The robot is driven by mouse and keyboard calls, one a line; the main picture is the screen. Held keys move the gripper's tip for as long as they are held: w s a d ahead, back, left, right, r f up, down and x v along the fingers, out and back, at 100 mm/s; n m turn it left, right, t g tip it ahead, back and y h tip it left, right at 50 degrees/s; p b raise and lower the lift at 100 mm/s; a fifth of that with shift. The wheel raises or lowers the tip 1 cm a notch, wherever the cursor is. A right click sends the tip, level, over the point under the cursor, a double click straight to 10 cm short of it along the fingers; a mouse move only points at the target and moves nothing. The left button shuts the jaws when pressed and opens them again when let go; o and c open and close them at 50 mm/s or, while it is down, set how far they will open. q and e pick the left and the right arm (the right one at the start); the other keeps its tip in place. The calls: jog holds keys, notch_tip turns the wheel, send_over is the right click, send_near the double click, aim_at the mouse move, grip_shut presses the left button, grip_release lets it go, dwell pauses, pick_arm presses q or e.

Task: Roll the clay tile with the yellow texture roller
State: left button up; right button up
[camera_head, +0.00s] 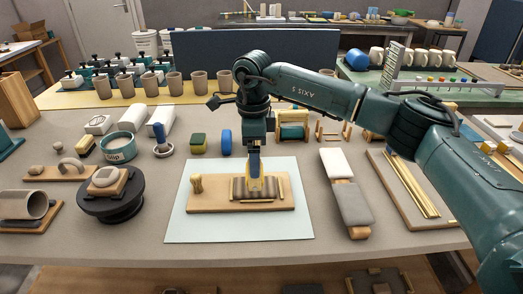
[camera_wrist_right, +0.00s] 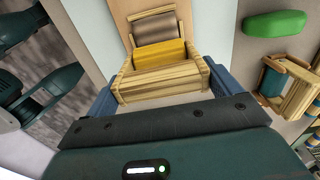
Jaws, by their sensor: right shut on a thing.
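My right gripper (camera_head: 255,178) points down over the clay tile. In the right wrist view its two blue fingers (camera_wrist_right: 160,88) are shut on the wooden frame of the yellow texture roller (camera_wrist_right: 160,55). The roller's yellow cylinder lies right beside or on the clay tile (camera_wrist_right: 155,27); contact cannot be told. In the head view the brown-grey clay tile (camera_head: 239,189) lies on a wooden board (camera_head: 212,205), with ridges on its surface. The roller is mostly hidden there by the gripper, with some yellow showing. My left gripper is not in view.
The board rests on a pale blue mat (camera_head: 200,231). A wooden stamp (camera_head: 197,183) stands on the board's left end. A green roller (camera_head: 292,132) stands behind the mat. A grey block tool (camera_head: 350,203) lies to the right, a dark turntable (camera_head: 112,205) to the left.

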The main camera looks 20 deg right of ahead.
jog(key=shift+f, duration=0.25)
jog(key=shift+f+b, duration=0.7)
jog(key=shift+f, duration=0.05)
jog(key=shift+w+a, duration=0.25)
jog(key=shift+a, duration=0.7)
jog(key=shift+w+a, duration=0.25)
jog(key=shift+a, duration=0.7)
notch_tip(320, 180, up, 6)
jog(key=p, duration=0.4)
